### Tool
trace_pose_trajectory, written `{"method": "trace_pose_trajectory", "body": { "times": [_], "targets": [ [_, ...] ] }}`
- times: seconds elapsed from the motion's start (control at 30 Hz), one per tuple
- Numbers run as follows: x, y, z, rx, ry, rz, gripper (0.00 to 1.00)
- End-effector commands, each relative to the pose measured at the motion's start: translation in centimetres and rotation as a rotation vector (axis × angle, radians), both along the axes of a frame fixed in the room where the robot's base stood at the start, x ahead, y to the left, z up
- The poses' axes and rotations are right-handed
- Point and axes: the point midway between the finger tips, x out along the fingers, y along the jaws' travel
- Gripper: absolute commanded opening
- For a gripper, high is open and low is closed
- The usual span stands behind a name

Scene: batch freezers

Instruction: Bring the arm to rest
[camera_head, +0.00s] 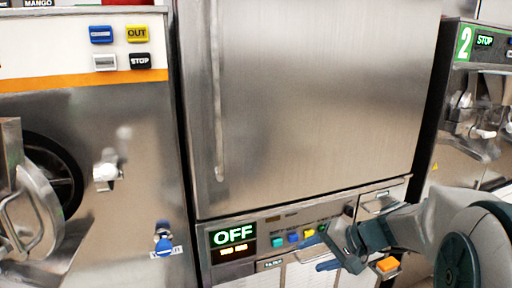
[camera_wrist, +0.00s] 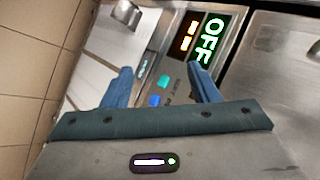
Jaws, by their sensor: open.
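My gripper (camera_head: 322,250) is in front of the control panel of the middle freezer in the head view, at the lower right, with my arm coming in from the right edge. In the wrist view my gripper (camera_wrist: 160,88) shows two blue fingers spread apart with nothing between them. The control panel (camera_head: 267,222) has a lit display (camera_head: 233,236) reading OFF and a row of coloured buttons. The display (camera_wrist: 208,42) also shows in the wrist view, past the fingers. I cannot tell whether a fingertip touches the panel.
The middle freezer's large steel door (camera_head: 310,100) is shut above the panel. A left machine (camera_head: 90,130) has an orange stripe and a round hatch (camera_head: 35,200). A right machine (camera_head: 480,100) bears a green number 2. Tiled floor (camera_wrist: 35,50) shows in the wrist view.

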Motion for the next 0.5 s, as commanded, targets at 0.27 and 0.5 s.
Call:
{"method": "trace_pose_trajectory", "body": {
  "times": [0.27,0.5],
  "targets": [
    [-10.8,2.3,6.7,-0.433,0.090,0.221,0.55],
    [-15.8,0.4,10.2,-0.732,0.049,0.309,0.55]
  ]
}}
